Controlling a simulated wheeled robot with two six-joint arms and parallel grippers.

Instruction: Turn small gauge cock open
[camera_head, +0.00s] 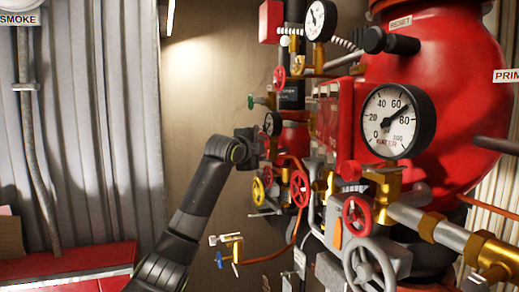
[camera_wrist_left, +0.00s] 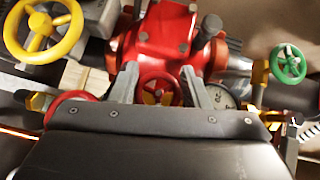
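My left gripper (camera_head: 262,150) reaches in among the valves left of the big red vessel. In the left wrist view its two fingers (camera_wrist_left: 160,88) stand apart, with nothing held between them. A small red handwheel (camera_wrist_left: 158,91) on a red valve body (camera_wrist_left: 158,38) shows in the gap; contact cannot be told. A small gauge (camera_wrist_left: 219,96) is partly hidden behind the right finger; a small gauge also shows in the head view (camera_head: 272,124), just above the gripper. I cannot tell which fitting is the small gauge cock. My right gripper is not in view.
A green handwheel (camera_wrist_left: 288,64) is to the right and a yellow handwheel (camera_wrist_left: 42,31) to the left in the wrist view. The large gauge (camera_head: 391,120), red handwheel (camera_head: 358,216) and grey handwheel (camera_head: 369,268) crowd the right. The wall left of the pipework is clear.

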